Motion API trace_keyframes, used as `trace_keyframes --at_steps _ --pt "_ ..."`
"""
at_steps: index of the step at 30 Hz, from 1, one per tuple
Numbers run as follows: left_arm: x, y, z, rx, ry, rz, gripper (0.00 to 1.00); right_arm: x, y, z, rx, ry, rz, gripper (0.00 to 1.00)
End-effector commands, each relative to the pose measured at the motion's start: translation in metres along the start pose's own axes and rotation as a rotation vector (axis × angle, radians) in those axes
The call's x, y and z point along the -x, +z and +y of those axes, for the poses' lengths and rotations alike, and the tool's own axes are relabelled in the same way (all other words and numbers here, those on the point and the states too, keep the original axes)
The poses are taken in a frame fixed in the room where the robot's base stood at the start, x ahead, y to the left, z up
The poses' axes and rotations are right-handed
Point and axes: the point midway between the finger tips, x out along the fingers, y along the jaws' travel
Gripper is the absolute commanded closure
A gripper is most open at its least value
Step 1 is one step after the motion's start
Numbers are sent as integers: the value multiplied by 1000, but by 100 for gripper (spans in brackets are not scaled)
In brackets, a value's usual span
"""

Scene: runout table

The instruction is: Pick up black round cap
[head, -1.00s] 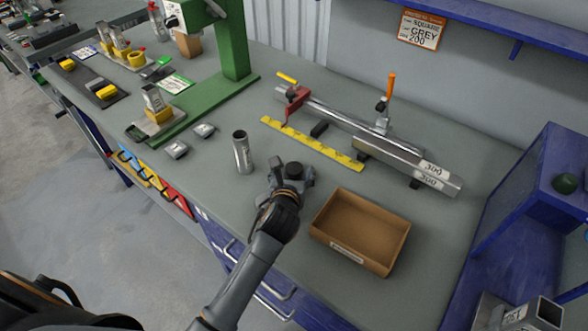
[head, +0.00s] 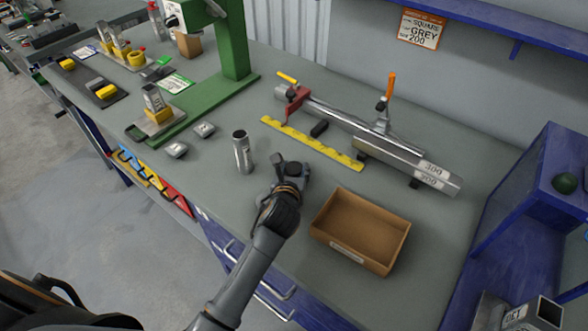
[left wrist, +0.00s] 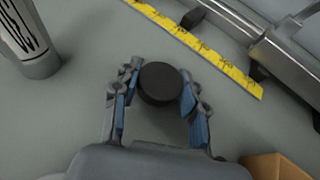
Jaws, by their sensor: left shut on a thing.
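The black round cap (left wrist: 160,84) sits between the two blue-padded fingers of my left gripper (left wrist: 159,92) in the left wrist view. The gripper is shut on it, with a finger at either side. In the head view my left gripper (head: 291,171) is low over the grey table, between a metal tube and a cardboard box; the cap (head: 293,168) is partly hidden there by the fingers. I cannot tell whether the cap touches the table. My right gripper is not in view.
An upright metal tube (head: 242,152) stands just left of the gripper. An open cardboard box (head: 358,232) is to its right. A yellow ruler (head: 312,144) and a stop fixture with metal bars (head: 400,160) lie behind. Two small metal blocks (head: 190,140) are further left.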

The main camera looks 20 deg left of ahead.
Motion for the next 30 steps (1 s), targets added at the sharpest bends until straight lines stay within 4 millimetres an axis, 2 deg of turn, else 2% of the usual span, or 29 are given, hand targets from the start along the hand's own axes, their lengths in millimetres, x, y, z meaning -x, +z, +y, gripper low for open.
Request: trace_keyframes --at_steps 5,8,17,24,30 --pt "4 14 0 -2 -1 -6 82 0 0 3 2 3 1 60" --pt "11 30 0 -3 -1 -9 82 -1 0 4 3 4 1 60" --pt "77 70 26 -3 -1 -7 82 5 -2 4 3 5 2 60" --pt "127 70 53 -4 -1 -2 82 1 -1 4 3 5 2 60" --pt "152 72 66 -1 -1 -2 82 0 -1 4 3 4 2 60"
